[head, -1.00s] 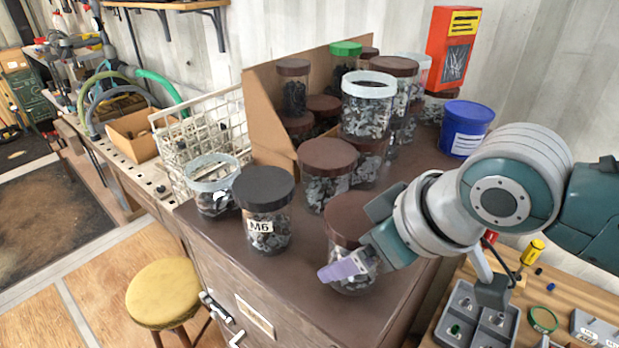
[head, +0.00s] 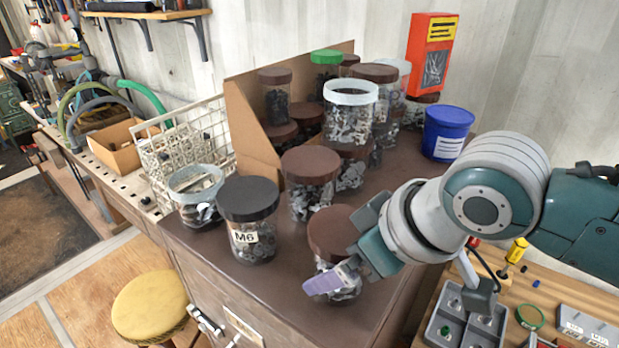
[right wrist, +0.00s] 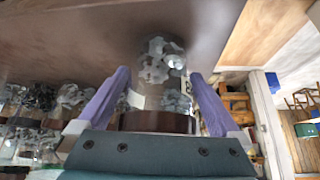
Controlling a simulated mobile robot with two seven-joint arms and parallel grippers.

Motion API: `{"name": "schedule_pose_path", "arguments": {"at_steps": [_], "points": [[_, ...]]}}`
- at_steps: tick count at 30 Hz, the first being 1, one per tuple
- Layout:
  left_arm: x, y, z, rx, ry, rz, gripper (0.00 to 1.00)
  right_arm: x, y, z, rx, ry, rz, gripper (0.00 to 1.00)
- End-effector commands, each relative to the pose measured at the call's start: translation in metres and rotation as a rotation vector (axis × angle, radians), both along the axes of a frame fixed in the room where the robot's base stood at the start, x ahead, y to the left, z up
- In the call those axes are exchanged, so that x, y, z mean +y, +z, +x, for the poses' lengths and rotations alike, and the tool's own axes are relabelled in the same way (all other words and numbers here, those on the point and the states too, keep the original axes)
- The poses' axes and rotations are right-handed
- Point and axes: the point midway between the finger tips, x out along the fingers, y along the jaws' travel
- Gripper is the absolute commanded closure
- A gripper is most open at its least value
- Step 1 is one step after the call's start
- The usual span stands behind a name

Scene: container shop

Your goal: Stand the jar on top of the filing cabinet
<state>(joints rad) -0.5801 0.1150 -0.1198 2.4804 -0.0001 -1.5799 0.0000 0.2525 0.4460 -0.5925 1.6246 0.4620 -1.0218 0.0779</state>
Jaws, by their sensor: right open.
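A clear jar with a brown lid (head: 333,229) and grey pieces inside stands upright on the brown filing cabinet top (head: 290,276), near its right front edge. My right gripper (head: 345,270) is at this jar, with a purple finger across its near side. In the right wrist view the jar (right wrist: 160,75) is between the two purple fingers (right wrist: 160,92), its lid close to the palm. The fingers are open, one on each side of it, with a small gap visible at the right finger. The far finger is hidden in the head view. My left gripper is not in view.
A black-lidded M6 jar (head: 249,217), another brown-lidded jar (head: 311,182) and several more jars crowd the cabinet's left and back. A blue tub (head: 446,133) stands at back right. A yellow stool (head: 150,304) is below left. The cabinet's front strip is clear.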

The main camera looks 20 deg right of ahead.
Motion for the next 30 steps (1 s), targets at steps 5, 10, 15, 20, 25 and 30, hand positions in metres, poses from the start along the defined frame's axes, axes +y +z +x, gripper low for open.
{"name": "schedule_pose_path", "arguments": {"at_steps": [5,10,15,20,25,30], "points": [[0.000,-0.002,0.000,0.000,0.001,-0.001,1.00,-0.007,0.022,-0.013,-0.003,0.003,-0.003,0.00],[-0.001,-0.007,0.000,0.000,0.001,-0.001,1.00,-0.015,0.049,-0.029,-0.004,0.003,-0.001,0.00],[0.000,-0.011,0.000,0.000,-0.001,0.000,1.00,-0.023,0.075,-0.043,-0.004,0.001,0.000,0.00],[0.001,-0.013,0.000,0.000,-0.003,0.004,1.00,-0.027,0.090,-0.051,-0.001,0.000,0.000,0.00],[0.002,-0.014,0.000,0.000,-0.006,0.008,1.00,-0.019,0.083,-0.069,0.014,-0.005,0.012,0.00],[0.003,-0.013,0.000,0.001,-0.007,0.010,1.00,-0.014,0.055,-0.117,0.071,-0.100,0.010,0.00]]}}
